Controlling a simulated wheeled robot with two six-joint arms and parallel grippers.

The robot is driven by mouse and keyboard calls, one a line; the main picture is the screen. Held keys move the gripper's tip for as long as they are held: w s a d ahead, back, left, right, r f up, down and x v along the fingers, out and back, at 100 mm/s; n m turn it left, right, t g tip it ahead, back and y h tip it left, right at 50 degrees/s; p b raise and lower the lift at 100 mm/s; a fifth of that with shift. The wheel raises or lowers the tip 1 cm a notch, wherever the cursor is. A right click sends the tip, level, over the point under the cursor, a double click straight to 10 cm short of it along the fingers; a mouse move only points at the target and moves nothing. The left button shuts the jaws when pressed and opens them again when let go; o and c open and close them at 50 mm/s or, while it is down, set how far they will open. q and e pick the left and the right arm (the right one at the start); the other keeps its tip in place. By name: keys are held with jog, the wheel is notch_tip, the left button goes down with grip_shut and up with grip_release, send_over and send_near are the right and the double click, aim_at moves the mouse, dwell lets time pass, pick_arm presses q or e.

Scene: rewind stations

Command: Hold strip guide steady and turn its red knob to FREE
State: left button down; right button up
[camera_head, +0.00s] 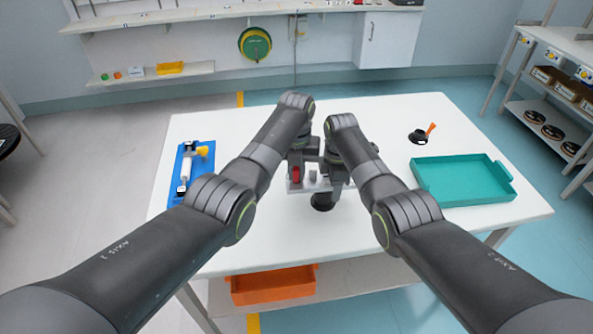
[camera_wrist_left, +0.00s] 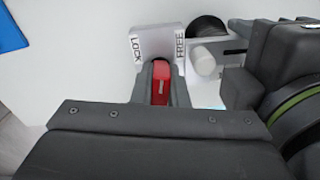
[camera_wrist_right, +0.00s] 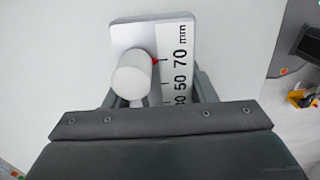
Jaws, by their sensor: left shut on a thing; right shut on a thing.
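The strip guide (camera_head: 311,184) is a light grey fixture on the white table, partly hidden under my grippers. Its red knob (camera_wrist_left: 161,80) sits between the LOCK and FREE labels in the left wrist view. My left gripper (camera_wrist_left: 160,88) is shut on the red knob, with a finger on either side. I cannot tell clearly which label the knob points at. My right gripper (camera_wrist_right: 158,92) is shut on the guide at its scale (camera_wrist_right: 178,62). A white round post (camera_wrist_right: 132,75) and a red pointer near the 70 mm mark show there.
A blue fixture (camera_head: 183,190) with a yellow part lies on the table's left. A teal tray (camera_head: 459,204) and a black item with an orange handle (camera_head: 419,137) are on the right. A black round object (camera_head: 321,202) is by the guide. An orange bin (camera_head: 272,290) sits below.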

pick_arm(q)
jog(key=shift+m, duration=0.4)
jog(key=c, duration=1.4)
grip_release()
jog(key=shift+c, duration=0.2)
notch_tip(320, 180, up, 12)
